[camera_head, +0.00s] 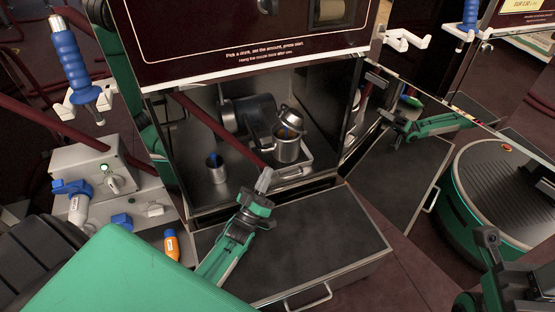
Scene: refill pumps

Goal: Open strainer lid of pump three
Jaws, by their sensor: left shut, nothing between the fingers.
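In the head view, a metal strainer cup (286,150) stands inside the open cabinet, with its mouth showing. Its round metal lid (292,117) is tilted up above the back of the cup, clear of the mouth. My left gripper (264,178) is shut and empty, in front of and slightly left of the cup, apart from the lid. The left arm comes in from the lower left. No pump number can be read.
A grey pump motor (248,113) sits behind the strainer. A small metal cup (215,168) holding something blue stands left. A dark drawer (300,245) juts out below. A red pipe (215,128) crosses the cabinet. The shiny right panel (405,165) seems to mirror my arm and base.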

